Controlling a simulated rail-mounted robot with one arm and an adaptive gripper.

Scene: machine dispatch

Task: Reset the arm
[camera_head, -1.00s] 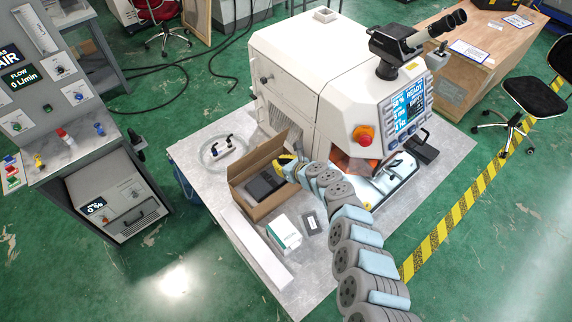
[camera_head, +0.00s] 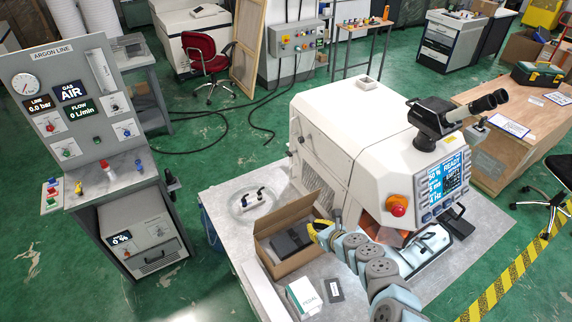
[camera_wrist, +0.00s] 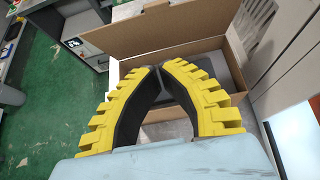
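My arm reaches over the grey table (camera_head: 222,192) from the lower right. My gripper (camera_head: 312,232) is at the right side of an open cardboard box (camera_head: 287,270), close to its rim. In the wrist view my gripper (camera_wrist: 159,69) has two yellow ribbed fingers with black inner faces. Their tips come together almost touching, with no object visible between them. The cardboard box (camera_wrist: 130,42) lies beyond the fingertips, with a dark flat item inside, partly hidden by the fingers.
A white machine (camera_head: 345,130) with a screen, red button and eyepieces stands right behind the gripper. A white box (camera_head: 303,297) and a dark card (camera_head: 333,289) lie in front of the cardboard box. A gas panel (camera_head: 85,115) stands at left.

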